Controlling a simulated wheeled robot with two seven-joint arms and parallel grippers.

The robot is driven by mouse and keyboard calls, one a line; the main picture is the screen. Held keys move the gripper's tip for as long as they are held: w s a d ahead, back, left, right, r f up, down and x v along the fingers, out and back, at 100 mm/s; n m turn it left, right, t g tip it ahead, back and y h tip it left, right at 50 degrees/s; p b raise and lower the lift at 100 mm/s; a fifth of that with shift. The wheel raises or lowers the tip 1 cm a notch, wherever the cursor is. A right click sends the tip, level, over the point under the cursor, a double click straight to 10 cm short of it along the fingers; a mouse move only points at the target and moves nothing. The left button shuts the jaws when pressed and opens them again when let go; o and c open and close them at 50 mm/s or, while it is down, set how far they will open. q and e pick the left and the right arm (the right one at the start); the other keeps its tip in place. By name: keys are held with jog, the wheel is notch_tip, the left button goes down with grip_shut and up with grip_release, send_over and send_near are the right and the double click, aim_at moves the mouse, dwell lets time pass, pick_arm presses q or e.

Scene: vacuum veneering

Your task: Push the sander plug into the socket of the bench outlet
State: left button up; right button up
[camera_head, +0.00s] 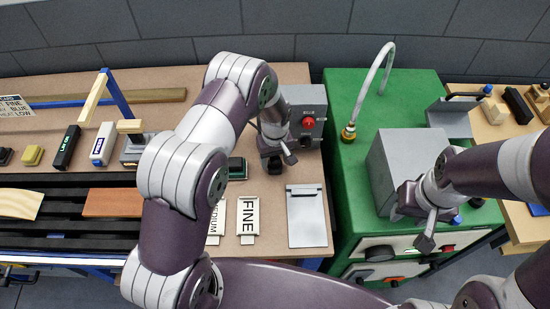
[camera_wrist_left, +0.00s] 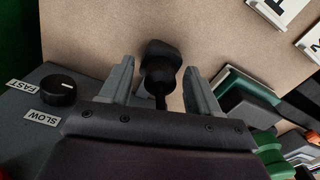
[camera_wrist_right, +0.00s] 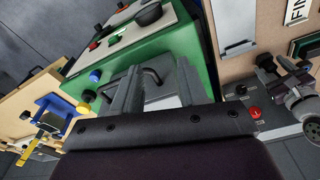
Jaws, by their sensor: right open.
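The black sander plug (camera_wrist_left: 162,66) stands on the tan bench top in the left wrist view, its dark cord running back between the fingers. My left gripper (camera_wrist_left: 160,92) is open, with a finger on either side and visible gaps to the plug. In the head view my left gripper (camera_head: 286,157) is low over the bench, just in front of the grey bench outlet (camera_head: 312,97) with its red knob. The outlet's FAST/SLOW side (camera_wrist_left: 48,112) shows at left in the left wrist view. I cannot make out the socket opening. My right gripper (camera_head: 428,228) is open and empty.
A green cabinet (camera_head: 352,190) with a grey box (camera_head: 400,155) and hose stands right of the bench, under my right gripper. A FINE card (camera_head: 248,216) and grey clipboard-like plate (camera_head: 307,222) lie in front of my left gripper. Sanding blocks and black slats fill the left.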

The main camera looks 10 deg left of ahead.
aim_at(275, 158)
pick_arm(q)
notch_tip(275, 158, up, 13)
jog(key=b, duration=0.3)
jog(key=shift+f, duration=0.15)
dwell(0.4)
jog(key=s+a+r+m, duration=0.2)
jog(key=s+m, duration=0.1)
jog(key=s, duration=0.6)
jog(key=s+a+r+m+t, duration=0.1)
jog(key=s+a+r+m, duration=0.1)
jog(key=s, duration=0.8)
jog(key=shift+a+r+m, duration=0.15)
jog(key=shift+m, duration=0.65)
